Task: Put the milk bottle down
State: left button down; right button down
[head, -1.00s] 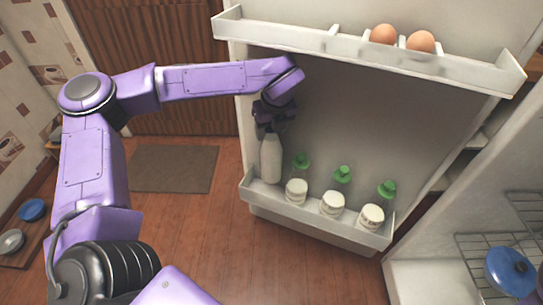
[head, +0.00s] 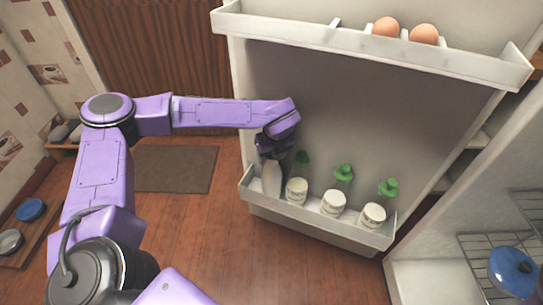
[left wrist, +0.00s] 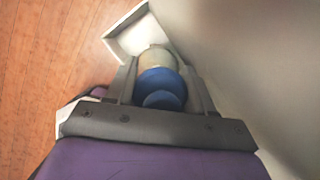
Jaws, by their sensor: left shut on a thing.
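The white milk bottle (head: 272,180) is at the left end of the lower fridge door shelf (head: 318,228). It looks close to upright, and its base is hidden behind the shelf's front wall, so I cannot tell whether it touches the shelf floor. My left gripper (head: 271,155) is above it, shut on its upper part. In the left wrist view the bottle's blue cap (left wrist: 160,88) shows between the two fingers. My right gripper is out of view.
Several white-labelled jars or bottles with green tops (head: 333,203) stand in the same shelf, right of the milk bottle. Two eggs (head: 386,27) sit in the upper door shelf (head: 290,33). A blue pot (head: 512,268) is on a wire rack inside the fridge.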

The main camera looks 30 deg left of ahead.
aim_at(276, 174)
pick_arm(q)
jog(key=shift+w+f, duration=0.15)
jog(key=shift+w, duration=0.1)
jog(key=shift+f, duration=0.15)
jog(key=c, duration=0.7)
grip_release()
jog(key=shift+s, duration=0.1)
jog(key=shift+r, duration=0.45)
jog(key=p+v, duration=0.1)
jog(key=v, duration=1)
jog(key=shift+r, duration=0.2)
